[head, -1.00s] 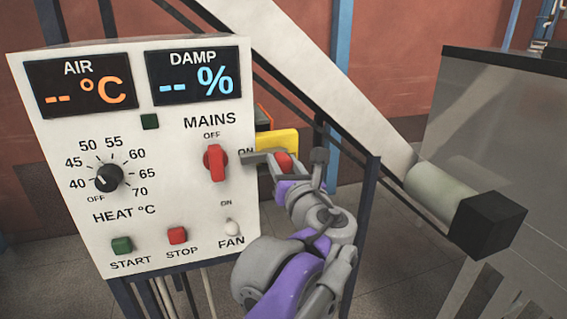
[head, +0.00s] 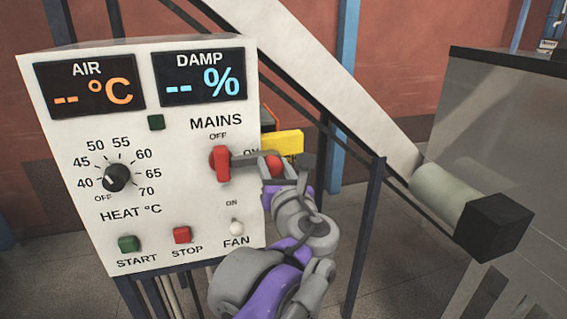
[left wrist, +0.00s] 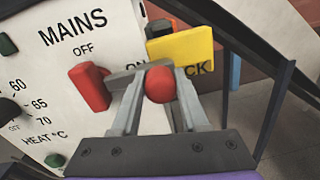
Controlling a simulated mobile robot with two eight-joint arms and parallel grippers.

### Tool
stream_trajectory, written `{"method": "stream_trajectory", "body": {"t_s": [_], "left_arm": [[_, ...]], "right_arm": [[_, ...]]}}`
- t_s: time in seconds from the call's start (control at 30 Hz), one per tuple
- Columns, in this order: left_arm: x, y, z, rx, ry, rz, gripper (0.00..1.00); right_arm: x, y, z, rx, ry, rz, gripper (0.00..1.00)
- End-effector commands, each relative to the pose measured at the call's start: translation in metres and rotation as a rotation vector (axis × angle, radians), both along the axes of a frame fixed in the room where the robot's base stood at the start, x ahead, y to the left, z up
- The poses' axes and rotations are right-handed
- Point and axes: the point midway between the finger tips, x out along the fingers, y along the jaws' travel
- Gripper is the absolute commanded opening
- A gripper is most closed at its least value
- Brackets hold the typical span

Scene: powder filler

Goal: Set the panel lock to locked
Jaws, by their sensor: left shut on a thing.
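The panel lock shows as a grey bar (head: 247,159) with a round red knob (head: 273,166) at its right end. The bar reaches left to the red MAINS switch (head: 219,165) and its left end appears to meet or overlap it. A yellow plate (head: 285,143) sits just behind the knob; in the left wrist view the plate (left wrist: 181,47) bears letters ending in "CK". My left gripper (left wrist: 158,80) is shut on the red knob (left wrist: 160,86), one finger on each side. The MAINS switch (left wrist: 90,88) is left of the fingers.
A dark blue post (head: 366,225) stands right of my arm. A sloping chute (head: 320,75) passes behind.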

Motion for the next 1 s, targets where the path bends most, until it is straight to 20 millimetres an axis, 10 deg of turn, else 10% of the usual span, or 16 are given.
{"method": "stream_trajectory", "body": {"t_s": [0.13,0.17,0.3,0.67,1.0], "left_arm": [[0.0,0.002,-0.001,0.0,0.001,0.007,0.0],[0.0,0.002,-0.001,0.0,0.001,0.007,0.46],[0.0,0.002,-0.001,0.0,0.001,0.007,0.71],[-0.003,0.0,-0.001,0.0,0.0,0.004,0.73],[-0.06,-0.016,-0.002,0.0,0.001,-0.001,0.73]], "right_arm": [[0.0,0.0,-0.001,0.0,0.001,0.0,0.5],[-0.001,0.0,-0.001,0.0,0.001,0.0,0.5],[-0.001,0.0,-0.001,0.0,0.001,0.0,0.5],[-0.001,0.0,-0.002,0.0,0.001,0.0,0.5],[-0.004,0.0,-0.011,0.0,0.008,0.0,0.5]]}}
